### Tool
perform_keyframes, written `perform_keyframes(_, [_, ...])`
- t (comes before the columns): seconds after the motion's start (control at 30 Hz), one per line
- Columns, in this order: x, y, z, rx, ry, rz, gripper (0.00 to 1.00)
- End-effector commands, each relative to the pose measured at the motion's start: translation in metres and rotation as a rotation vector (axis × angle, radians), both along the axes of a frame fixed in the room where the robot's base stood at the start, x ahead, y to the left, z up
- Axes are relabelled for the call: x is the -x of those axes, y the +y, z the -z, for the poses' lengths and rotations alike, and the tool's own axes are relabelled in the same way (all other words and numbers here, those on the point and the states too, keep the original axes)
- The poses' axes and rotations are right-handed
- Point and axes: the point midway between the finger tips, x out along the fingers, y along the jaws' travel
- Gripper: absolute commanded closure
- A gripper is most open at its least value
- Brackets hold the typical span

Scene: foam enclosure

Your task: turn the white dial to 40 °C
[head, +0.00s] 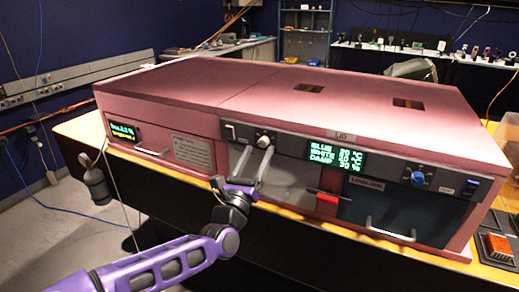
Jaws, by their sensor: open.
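The white dial (264,141) sits on the grey control strip at the front of the pink foam enclosure (340,110). My gripper (256,150) is open, with its two light fingers reaching up toward the strip. The right fingertip is close below the white dial and the left fingertip is to its lower left. I cannot tell whether either touches it. The green display (336,158) right of the dial has lines for BLUE, WHITE and DAMP. The WHITE line seems to read 20 °C, but the digits are small. The dial's pointer is too small to read.
A red block (328,203) sticks out below the display. A bar handle (390,230) projects from the dark right front panel. A dark weight (94,181) hangs at the left.

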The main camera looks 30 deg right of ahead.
Motion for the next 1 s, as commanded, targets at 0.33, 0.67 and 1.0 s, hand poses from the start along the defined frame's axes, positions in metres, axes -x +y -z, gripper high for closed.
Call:
perform_keyframes(0.33, [-0.0129, -0.0139, -0.0076, -0.001, 0.001, 0.0, 0.36])
perform_keyframes(0.67, [-0.0126, -0.0136, -0.0075, 0.0, 0.0, 0.0, 0.65])
perform_keyframes(1.0, [-0.0125, -0.0136, -0.0075, -0.001, -0.001, 0.0, 1.0])
